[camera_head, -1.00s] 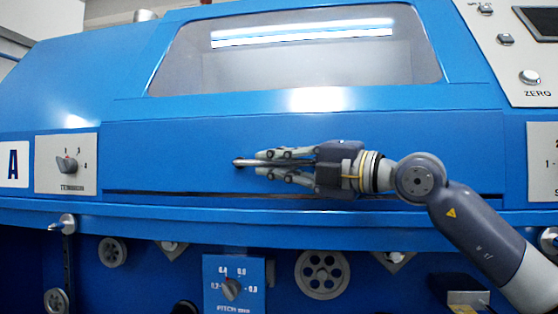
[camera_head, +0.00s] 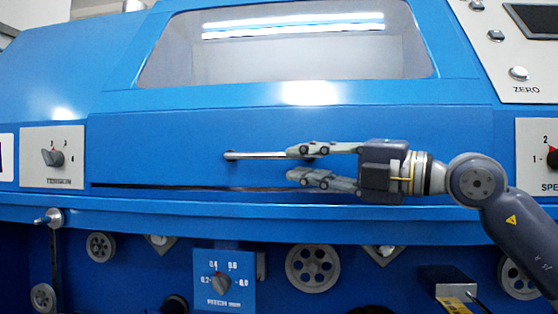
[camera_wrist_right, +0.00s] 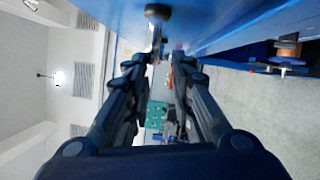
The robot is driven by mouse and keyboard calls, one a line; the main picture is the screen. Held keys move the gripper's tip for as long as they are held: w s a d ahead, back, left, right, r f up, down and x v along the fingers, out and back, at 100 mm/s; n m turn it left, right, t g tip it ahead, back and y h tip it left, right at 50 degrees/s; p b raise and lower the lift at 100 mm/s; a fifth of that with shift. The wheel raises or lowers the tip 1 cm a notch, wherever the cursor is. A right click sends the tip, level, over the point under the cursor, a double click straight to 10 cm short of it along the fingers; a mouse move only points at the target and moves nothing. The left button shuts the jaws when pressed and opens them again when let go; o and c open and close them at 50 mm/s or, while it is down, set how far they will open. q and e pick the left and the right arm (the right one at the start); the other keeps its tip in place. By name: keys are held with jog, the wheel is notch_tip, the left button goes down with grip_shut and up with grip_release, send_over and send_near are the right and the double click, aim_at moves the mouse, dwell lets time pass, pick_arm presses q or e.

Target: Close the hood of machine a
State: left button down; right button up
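The hood (camera_head: 130,140) of the blue machine is a wide panel with a window (camera_head: 285,45) and sits low, with a thin dark gap along its lower edge. Its slim metal handle (camera_head: 258,155) runs horizontally across the front; the handle's post (camera_wrist_right: 157,12) also shows in the wrist view. My right gripper (camera_head: 305,166) is open at the right end of the handle. Its upper finger overlaps the handle there in the head view; I cannot tell whether they touch. In the wrist view the fingers (camera_wrist_right: 160,62) are apart with nothing between them. My left gripper is not in view.
A tension dial (camera_head: 54,158) is left of the hood, and a control panel (camera_head: 520,60) is at the upper right. Below are a metal knob (camera_head: 50,217), a pitch dial (camera_head: 222,282) and several pulleys (camera_head: 312,268). In the wrist view, open floor (camera_wrist_right: 265,110) lies to the right.

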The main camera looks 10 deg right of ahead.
jog(key=v, duration=0.3)
jog(key=shift+s+d, duration=0.15)
jog(key=shift+d, duration=0.05)
jog(key=shift+a, duration=0.1)
